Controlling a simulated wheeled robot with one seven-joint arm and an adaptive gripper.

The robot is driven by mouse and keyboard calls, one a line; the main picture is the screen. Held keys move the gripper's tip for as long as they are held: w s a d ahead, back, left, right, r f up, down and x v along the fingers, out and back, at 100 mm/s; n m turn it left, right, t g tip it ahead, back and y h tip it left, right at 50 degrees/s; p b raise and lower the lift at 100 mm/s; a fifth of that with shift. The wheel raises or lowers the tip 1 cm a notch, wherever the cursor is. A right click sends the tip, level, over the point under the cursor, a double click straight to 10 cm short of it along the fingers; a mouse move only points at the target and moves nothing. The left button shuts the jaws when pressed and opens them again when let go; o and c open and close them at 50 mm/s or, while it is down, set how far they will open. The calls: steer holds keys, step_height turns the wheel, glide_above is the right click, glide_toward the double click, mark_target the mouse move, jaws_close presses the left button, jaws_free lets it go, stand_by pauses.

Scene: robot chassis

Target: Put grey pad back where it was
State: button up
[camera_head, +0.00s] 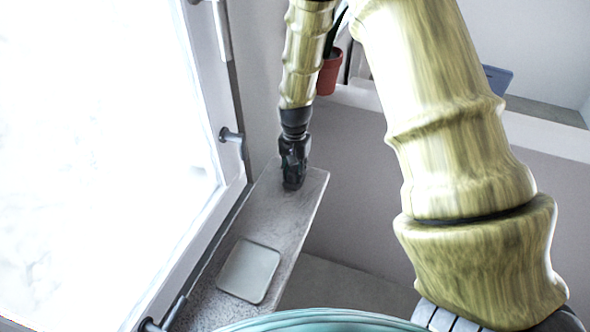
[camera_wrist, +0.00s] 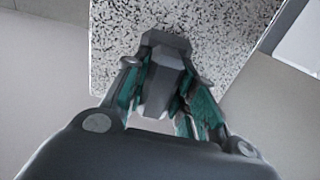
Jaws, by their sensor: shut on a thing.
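A flat, square, pale grey pad (camera_head: 248,270) with rounded corners lies on the near part of the speckled stone window sill (camera_head: 311,187). My gripper (camera_head: 293,183) is at the far end of the sill, pointing down, well apart from that pad. In the wrist view my gripper (camera_wrist: 165,85) is shut on a dark grey angular object (camera_wrist: 166,48), held between the teal-lined fingers over the sill. The fingers hide part of this object. I cannot tell whether it touches the sill.
A bright window with a white frame (camera_head: 205,90) and dark handle (camera_head: 231,136) borders the sill on the left. A potted plant (camera_head: 329,75) stands behind my arm. The sill is bare between my gripper and the pad. Its right edge drops to the floor.

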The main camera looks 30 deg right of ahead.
mark_target(294, 167)
steer(key=o, duration=0.9)
steer(key=shift+w+f, duration=0.1)
steer(key=shift+r, duration=0.2)
steer(key=shift+r+b, duration=2.2)
steer(key=shift+r, duration=3.75)
